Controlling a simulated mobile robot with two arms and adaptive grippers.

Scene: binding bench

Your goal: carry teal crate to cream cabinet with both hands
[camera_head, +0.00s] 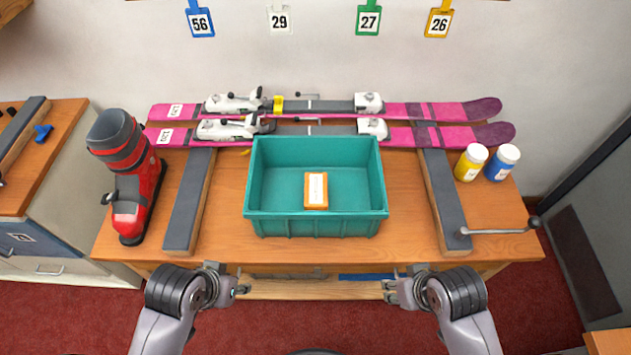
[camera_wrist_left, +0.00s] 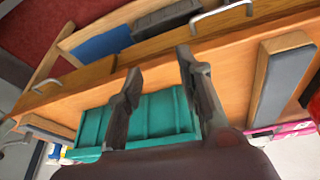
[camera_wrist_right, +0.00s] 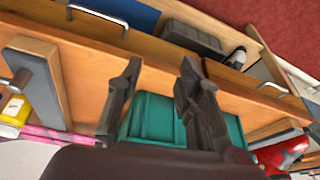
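The teal crate (camera_head: 315,222) sits upright on the wooden bench, near its front edge, with a small orange box with a white label (camera_head: 316,191) inside. My left gripper (camera_head: 246,284) is in front of the bench edge, left of the crate's middle, apart from it. My right gripper (camera_head: 387,286) is in front of the bench on the right, also apart from the crate. In the left wrist view the left fingers (camera_wrist_left: 158,85) are spread and empty, with the crate (camera_wrist_left: 150,122) beyond. In the right wrist view the right fingers (camera_wrist_right: 160,85) are spread and empty, with the crate (camera_wrist_right: 153,118) beyond.
Two pink skis (camera_head: 440,136) lie behind the crate. A red and black boot (camera_head: 135,190) stands at left. Grey-padded supports (camera_head: 190,205) flank the crate. Yellow (camera_head: 470,163) and blue (camera_head: 501,164) jars and a metal handle (camera_head: 497,231) are at right. A pale cabinet (camera_head: 60,267) stands at left.

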